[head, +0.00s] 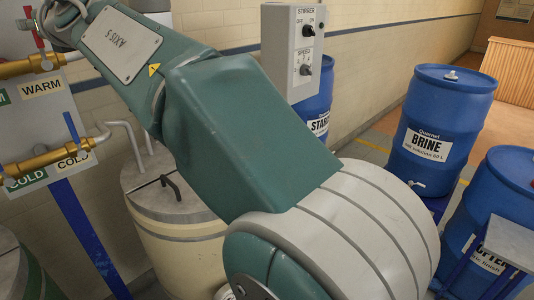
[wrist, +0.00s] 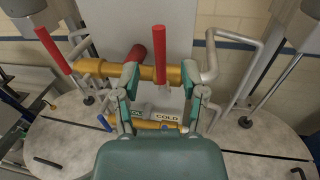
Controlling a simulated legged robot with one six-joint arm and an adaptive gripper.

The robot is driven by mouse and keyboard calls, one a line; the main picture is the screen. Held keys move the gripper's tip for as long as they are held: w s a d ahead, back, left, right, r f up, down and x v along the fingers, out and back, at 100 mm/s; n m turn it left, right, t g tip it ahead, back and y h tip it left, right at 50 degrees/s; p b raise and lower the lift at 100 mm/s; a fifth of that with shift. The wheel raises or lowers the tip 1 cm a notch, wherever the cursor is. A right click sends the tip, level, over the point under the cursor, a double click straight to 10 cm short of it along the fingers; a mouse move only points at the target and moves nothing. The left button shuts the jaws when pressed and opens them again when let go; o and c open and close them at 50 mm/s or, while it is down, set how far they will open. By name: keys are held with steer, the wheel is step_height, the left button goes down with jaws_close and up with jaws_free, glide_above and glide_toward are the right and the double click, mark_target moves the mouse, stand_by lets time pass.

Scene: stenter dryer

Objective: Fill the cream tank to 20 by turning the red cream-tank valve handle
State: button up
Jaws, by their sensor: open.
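In the wrist view my gripper (wrist: 161,78) is open, with one finger on each side of an upright red valve handle (wrist: 159,52). The handle rises from the upper brass pipe (wrist: 177,75) between the fingers; I cannot tell whether they touch it. A second red handle (wrist: 53,50) leans to the left on the same pipe. In the head view a red handle (head: 33,28) shows at the upper left near the WARM label (head: 42,89). A cream-coloured tank (head: 185,250) with a grey split lid stands below the pipes. No level reading is visible.
A lower brass pipe (head: 52,162) carries a blue handle (head: 72,128) and COLD labels. A grey stirrer control box (head: 291,50) stands beyond my arm. Blue drums, including the BRINE drum (head: 438,130), stand at the right. Grey bent pipes (wrist: 211,55) flank the handles.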

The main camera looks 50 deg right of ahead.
steer(key=s+d, duration=0.1)
steer(key=s, duration=0.5)
steer(key=shift+s, duration=0.2)
steer(key=shift+d, duration=0.1)
steer(key=s+d, duration=0.2)
steer(key=s, duration=0.9)
steer(key=shift+s+d, duration=0.15)
steer(key=shift+s, duration=0.25)
steer(key=shift+f, duration=0.1)
